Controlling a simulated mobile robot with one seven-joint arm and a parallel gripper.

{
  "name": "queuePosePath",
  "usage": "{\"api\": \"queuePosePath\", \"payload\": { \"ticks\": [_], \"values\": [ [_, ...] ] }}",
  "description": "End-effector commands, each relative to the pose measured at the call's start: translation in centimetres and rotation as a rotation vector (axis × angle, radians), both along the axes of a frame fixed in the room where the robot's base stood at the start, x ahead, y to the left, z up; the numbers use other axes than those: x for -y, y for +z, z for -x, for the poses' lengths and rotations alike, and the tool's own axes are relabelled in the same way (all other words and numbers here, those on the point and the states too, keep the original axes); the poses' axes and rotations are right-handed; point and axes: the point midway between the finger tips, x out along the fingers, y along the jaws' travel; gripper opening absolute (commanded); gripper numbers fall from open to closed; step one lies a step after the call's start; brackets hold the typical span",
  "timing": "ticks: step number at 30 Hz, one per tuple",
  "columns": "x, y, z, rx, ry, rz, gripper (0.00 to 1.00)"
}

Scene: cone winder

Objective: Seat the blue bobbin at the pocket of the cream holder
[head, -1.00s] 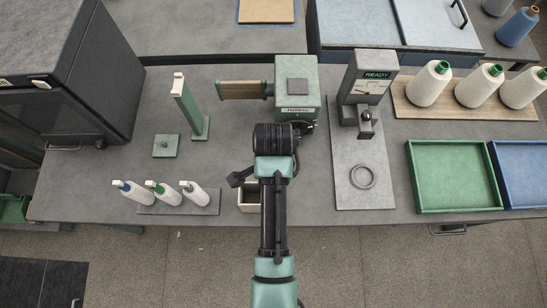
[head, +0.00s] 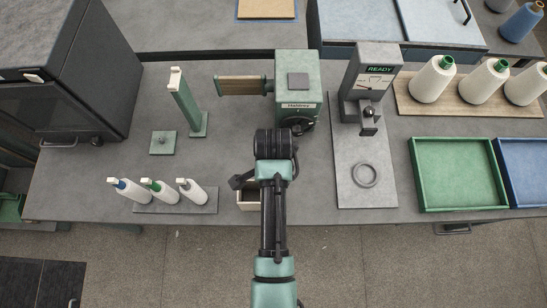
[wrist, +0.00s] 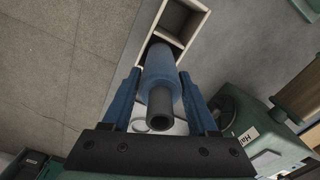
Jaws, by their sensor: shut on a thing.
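The blue bobbin (wrist: 162,75) is a blue cylinder with a dark grey hollow core end facing the wrist camera. My gripper (wrist: 160,80) is shut on it, with one blue finger on each side. The cream holder (wrist: 153,28) is an open box with divided compartments beyond the bobbin's far end in the wrist view. The bobbin's far end overlaps the holder there, and I cannot tell whether it is inside a pocket. In the head view the cream holder (head: 247,208) shows partly beside my arm, which hides the gripper and bobbin.
The green winder (head: 298,95) stands behind my arm. A grey stand with a ring (head: 365,174) and a green tray (head: 457,175) are to the right. The table's front edge is close to the holder.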

Motion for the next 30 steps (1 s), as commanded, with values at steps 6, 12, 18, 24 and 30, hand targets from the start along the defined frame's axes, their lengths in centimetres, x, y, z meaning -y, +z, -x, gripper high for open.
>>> {"api": "queuePosePath", "payload": {
  "ticks": [6,12,18,24,30],
  "values": [
    [0.0,0.0,0.0,0.000,0.000,0.000,0.15],
    [0.0,-0.4,0.0,-0.001,0.000,0.000,0.15],
    [0.0,-1.6,0.0,0.000,0.000,0.000,0.15],
    [0.0,-2.7,0.0,-0.001,0.000,0.000,0.15],
    [0.0,-3.0,0.0,0.001,0.000,0.000,0.15]
  ]
}}
